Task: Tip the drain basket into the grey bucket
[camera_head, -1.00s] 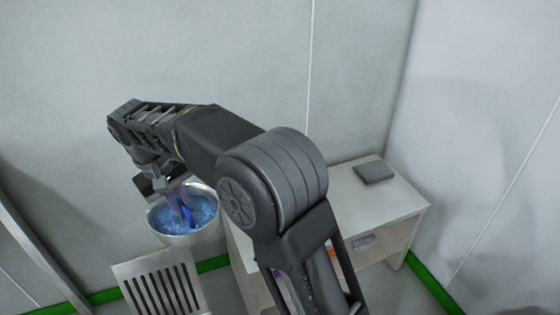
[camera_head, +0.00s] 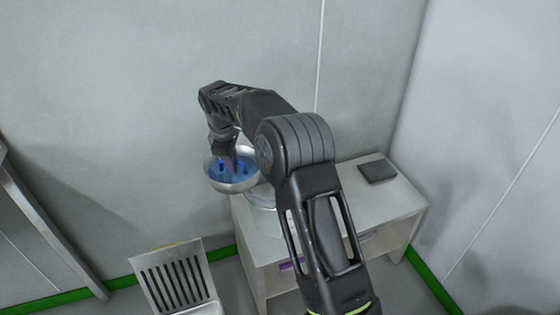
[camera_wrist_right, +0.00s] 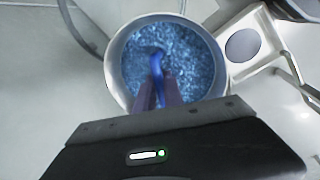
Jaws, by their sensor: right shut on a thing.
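The drain basket (camera_head: 243,187) is a round metal bowl full of blue material, upright and held in the air. In the right wrist view the basket (camera_wrist_right: 118,72) shows from above, with a blue handle (camera_wrist_right: 157,64) across its middle. My right gripper (camera_head: 228,165) is shut on this handle; its fingers (camera_wrist_right: 158,96) show in the wrist view. A pale grey round vessel (camera_head: 263,219), apparently the grey bucket, stands at the table's left end, just right of and below the basket, partly hidden by basket and arm. My left gripper is out of view.
The pale table (camera_head: 404,195) stands against the wall, with a dark flat box (camera_head: 377,171) at its back right. A purple item (camera_head: 290,265) shows below the tabletop. A slotted metal seat or rack (camera_head: 170,284) stands at the lower left.

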